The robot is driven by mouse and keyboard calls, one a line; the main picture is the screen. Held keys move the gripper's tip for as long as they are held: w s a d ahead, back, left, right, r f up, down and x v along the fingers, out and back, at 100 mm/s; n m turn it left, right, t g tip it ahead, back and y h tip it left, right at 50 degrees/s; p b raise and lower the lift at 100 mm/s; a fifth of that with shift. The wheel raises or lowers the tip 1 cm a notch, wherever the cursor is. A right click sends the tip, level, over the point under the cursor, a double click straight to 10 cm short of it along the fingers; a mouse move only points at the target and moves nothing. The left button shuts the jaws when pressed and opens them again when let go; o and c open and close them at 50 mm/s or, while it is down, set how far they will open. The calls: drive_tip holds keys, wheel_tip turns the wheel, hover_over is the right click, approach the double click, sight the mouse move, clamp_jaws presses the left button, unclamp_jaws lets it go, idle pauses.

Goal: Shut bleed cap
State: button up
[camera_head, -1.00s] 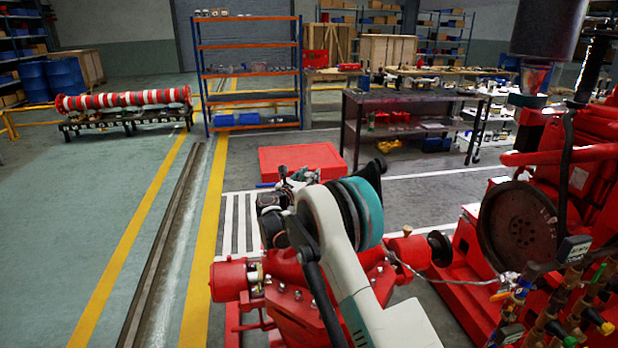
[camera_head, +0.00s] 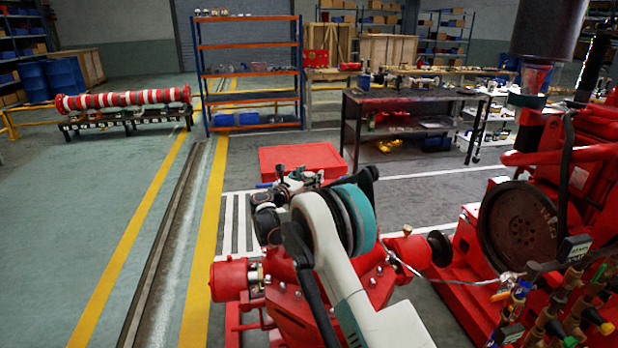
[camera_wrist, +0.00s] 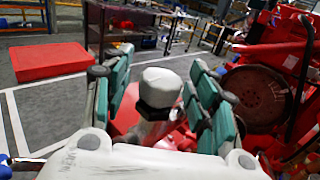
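In the wrist view, a pale grey, rounded cap (camera_wrist: 160,86), which looks like the bleed cap, stands on a darker collar and a light stem. My gripper (camera_wrist: 163,88) is open, with teal-padded fingers on the left and right of the cap. The cap lies between the fingers in the picture, with a narrow gap showing on each side. I cannot tell whether the fingertips are level with it in depth. In the head view my own arm hides the cap, and the fingers cannot be made out clearly.
The red pump body (camera_head: 300,298) lies under my arm. The red engine with its dark flywheel (camera_head: 518,224) stands to the right, with brass valves (camera_head: 570,320) in front. A red box (camera_head: 300,160) sits on the floor beyond. The floor at left is open.

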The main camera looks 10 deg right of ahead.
drive_tip(key=v, duration=1.2)
drive_tip(key=shift+r, duration=0.15)
